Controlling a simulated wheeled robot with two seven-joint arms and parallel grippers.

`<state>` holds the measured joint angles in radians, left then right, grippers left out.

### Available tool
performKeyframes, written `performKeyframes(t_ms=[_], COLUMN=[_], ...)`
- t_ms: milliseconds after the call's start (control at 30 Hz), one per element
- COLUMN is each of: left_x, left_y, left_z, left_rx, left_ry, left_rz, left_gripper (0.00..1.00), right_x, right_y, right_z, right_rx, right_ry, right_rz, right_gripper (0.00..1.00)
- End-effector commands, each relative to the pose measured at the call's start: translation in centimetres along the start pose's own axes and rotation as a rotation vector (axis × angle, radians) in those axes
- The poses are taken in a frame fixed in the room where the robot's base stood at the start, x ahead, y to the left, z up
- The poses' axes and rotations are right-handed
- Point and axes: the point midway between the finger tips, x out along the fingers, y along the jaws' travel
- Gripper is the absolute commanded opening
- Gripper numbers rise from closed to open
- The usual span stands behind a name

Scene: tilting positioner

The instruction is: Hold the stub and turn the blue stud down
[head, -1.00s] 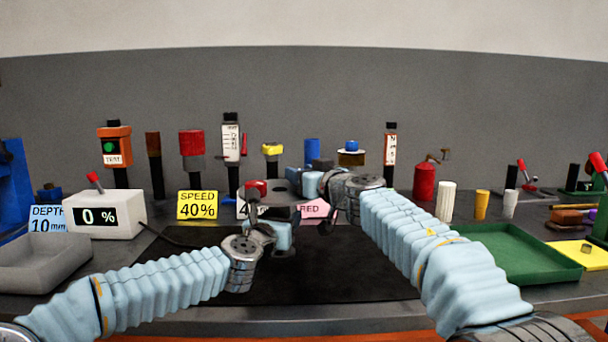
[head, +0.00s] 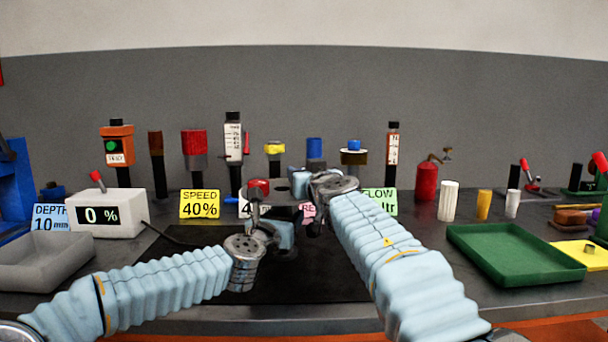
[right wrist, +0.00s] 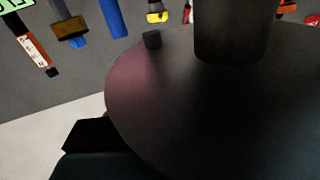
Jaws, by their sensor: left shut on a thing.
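My left gripper (head: 256,212) is shut on the stub at the middle of the bench, above the black mat; the stub itself is too small and covered to make out. My right gripper (head: 313,222) is just to its right, its fingers mostly hidden behind its own wrist, so its opening is unclear. In the right wrist view a large dark round plate (right wrist: 160,90) fills the middle, with a thick dark cylinder (right wrist: 231,30) and a small black peg (right wrist: 152,40) at its far edge.
A green tray (head: 515,256) lies at right, a grey tray (head: 45,262) at left beside a white readout box (head: 104,213) showing 0 %. Several tools and cards line the back, including a yellow SPEED card (head: 199,204). The black mat (head: 330,275) is clear in front.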

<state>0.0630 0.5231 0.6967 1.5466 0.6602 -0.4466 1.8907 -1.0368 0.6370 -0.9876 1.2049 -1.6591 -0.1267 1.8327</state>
Motion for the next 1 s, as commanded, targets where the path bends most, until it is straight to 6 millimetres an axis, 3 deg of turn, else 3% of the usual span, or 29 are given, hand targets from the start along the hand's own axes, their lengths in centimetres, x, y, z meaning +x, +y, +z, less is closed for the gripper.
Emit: performKeyframes(t_ms=[33,133,667,1000], left_x=[-0.02,-0.02,-0.01,-0.01], left_y=[-0.14,-0.14,-0.14,-0.13], left_z=[0.0,-0.01,-0.04,-0.03], left_rx=[-0.002,-0.002,-0.002,-0.002], left_ry=[0.001,0.001,0.001,0.001], left_rz=[-0.003,-0.003,-0.003,-0.003], left_gripper=[0.04,0.04,0.04,0.04], right_x=[0.01,0.0,0.05,0.1], right_y=[0.06,0.03,0.06,0.8], right_z=[0.06,0.01,0.02,-0.02], right_rx=[0.0,0.0,0.003,0.006], right_ry=[-0.001,0.0,-0.001,0.0], right_rz=[0.001,0.0,-0.008,-0.176], right_gripper=[0.54,0.69,0.69,0.69])
